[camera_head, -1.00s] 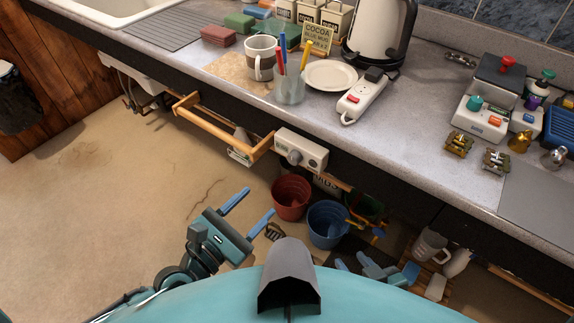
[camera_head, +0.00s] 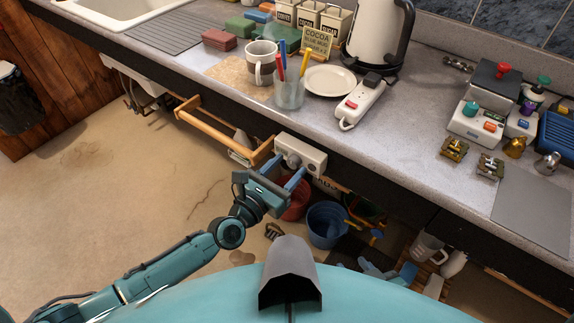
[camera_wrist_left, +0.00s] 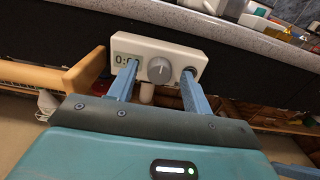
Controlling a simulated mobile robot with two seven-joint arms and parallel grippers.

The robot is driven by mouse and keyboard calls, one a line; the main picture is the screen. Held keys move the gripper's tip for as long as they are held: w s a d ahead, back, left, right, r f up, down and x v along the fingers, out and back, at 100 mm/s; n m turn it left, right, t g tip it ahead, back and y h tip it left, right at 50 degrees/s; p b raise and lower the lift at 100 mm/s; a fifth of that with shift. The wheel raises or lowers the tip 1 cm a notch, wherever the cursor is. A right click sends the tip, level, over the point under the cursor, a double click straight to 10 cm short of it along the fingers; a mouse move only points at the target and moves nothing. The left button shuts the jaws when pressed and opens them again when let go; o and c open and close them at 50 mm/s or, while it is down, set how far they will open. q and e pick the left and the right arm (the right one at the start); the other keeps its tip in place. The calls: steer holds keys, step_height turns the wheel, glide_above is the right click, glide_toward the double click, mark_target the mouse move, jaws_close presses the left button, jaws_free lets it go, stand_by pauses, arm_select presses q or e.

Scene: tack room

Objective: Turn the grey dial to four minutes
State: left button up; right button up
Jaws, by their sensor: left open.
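The grey dial (camera_wrist_left: 159,69) sits on the front of a cream timer box (camera_head: 311,155) fixed below the counter edge. In the left wrist view its pointer mark is near the top. My left gripper (camera_head: 284,162) is open in front of the box. In the left wrist view its two blue fingers stand on either side of the dial, with a visible gap to it. Contact with the box cannot be told.
A wooden rail (camera_head: 215,133) juts out just left of the box. A red bucket (camera_head: 295,205) and a blue bucket (camera_head: 327,225) stand on the floor below. The counter above holds a mug (camera_head: 262,62), a pen cup (camera_head: 289,95) and a power strip (camera_head: 362,102).

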arm_select(q)
steer(key=shift+w+d, duration=0.2)
steer(key=shift+w, duration=0.05)
steer(key=shift+c, duration=0.4)
steer(key=c, duration=0.9)
steer(key=shift+m, duration=0.3)
